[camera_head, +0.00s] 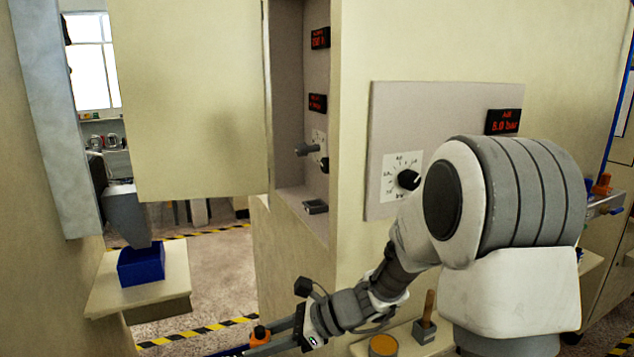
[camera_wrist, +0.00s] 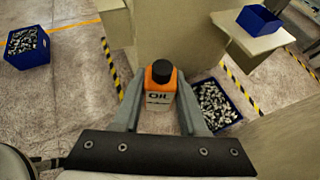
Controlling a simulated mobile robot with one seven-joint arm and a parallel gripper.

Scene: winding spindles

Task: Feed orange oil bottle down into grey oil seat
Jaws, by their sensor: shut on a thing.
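The orange oil bottle (camera_wrist: 159,98) has a black cap and a white label reading "OIL". My gripper (camera_wrist: 160,103) is shut on it, one finger on each side, with the cap facing the wrist camera. In the head view the bottle (camera_head: 260,332) shows small at the lower middle, held in my gripper (camera_head: 268,338), apart from the machine. A small grey open-topped holder (camera_head: 315,207), which looks like the oil seat, sits low in the machine's recess, above and right of the bottle. The wrist view does not clearly show it.
A blue bin (camera_head: 141,264) sits on a side shelf. Floor bins of metal parts (camera_wrist: 27,47) (camera_wrist: 217,106) lie below. A tool pot (camera_head: 424,331) stands right.

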